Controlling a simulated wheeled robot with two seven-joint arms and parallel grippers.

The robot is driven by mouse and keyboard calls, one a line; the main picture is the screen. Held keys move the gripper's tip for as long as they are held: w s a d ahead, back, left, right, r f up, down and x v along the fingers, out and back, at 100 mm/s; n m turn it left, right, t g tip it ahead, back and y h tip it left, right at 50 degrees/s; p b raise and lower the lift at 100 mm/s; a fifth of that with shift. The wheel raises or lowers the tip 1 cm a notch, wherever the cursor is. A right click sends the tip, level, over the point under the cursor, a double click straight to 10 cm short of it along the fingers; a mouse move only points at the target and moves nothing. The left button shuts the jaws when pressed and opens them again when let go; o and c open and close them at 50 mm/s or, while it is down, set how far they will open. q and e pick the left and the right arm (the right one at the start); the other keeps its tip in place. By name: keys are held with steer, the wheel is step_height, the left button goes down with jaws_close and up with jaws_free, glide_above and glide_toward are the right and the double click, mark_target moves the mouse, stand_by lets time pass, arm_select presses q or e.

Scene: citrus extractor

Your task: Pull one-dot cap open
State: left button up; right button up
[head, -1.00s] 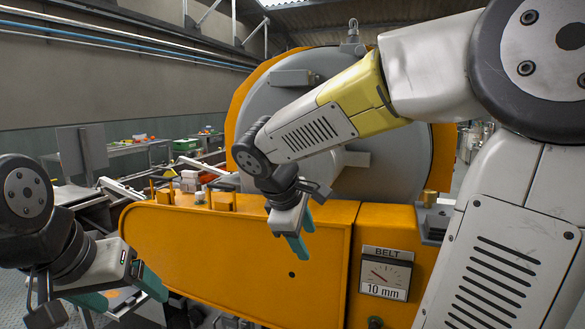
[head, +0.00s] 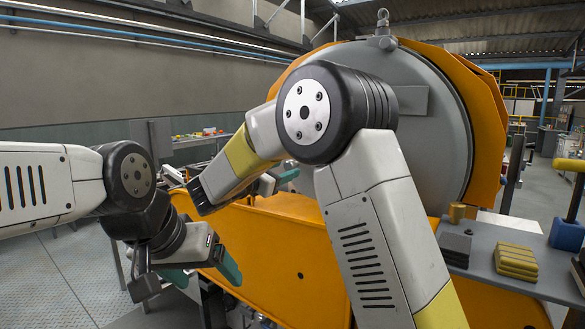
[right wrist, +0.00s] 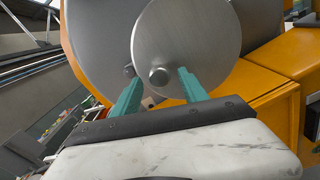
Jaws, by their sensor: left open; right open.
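In the head view my right gripper (head: 286,177) is partly hidden behind my arm, and the disc is hidden. My left gripper (head: 204,273) is open and empty at lower left.
The grey drum (head: 425,150) has an orange rim (head: 485,110) and stands behind an orange housing (head: 270,250). A bench (head: 510,255) at right holds yellow bars (head: 516,262) and dark blocks (head: 456,245). Open floor (head: 50,265) lies at left.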

mark_target(288, 167)
steer(key=shift+x, duration=1.75)
steer(key=shift+c, duration=0.2)
jaws_close()
